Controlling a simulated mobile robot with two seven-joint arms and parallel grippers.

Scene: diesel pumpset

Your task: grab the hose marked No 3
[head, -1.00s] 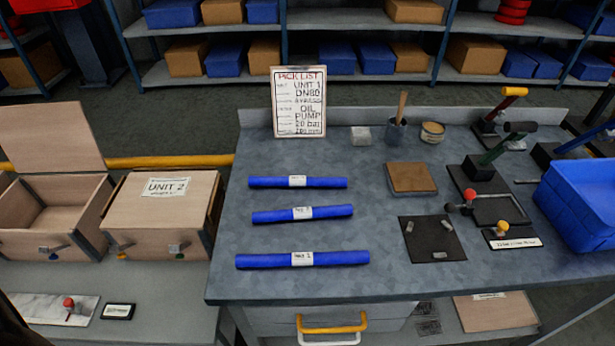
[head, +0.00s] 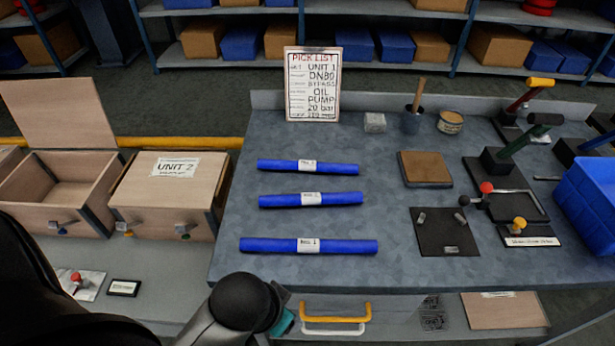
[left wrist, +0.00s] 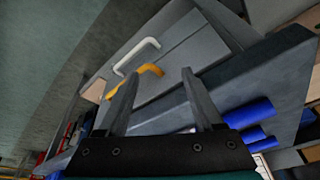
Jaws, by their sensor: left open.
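Three blue hoses with white labels lie crosswise on the grey workbench (head: 375,280): a far hose (head: 340,168), a middle hose (head: 280,200) and a near, longer hose (head: 270,245). Their label numbers are too small to read surely, so I cannot tell which is No 3. My left arm comes in at the lower left of the head view, in front of the bench edge; its fingers are hidden there. In the left wrist view my left gripper (left wrist: 160,80) is open and empty, with blue hose ends (left wrist: 249,114) beyond it to the right. My right gripper is out of view.
A drawer with a yellow handle (head: 340,312) and a white handle is below the bench's front edge. A pick list sign (head: 312,85) stands behind the hoses. A wooden block (head: 425,168), black mat (head: 430,238) and blue bin (head: 590,200) are right. Wooden UNIT 2 box (head: 165,205) is left.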

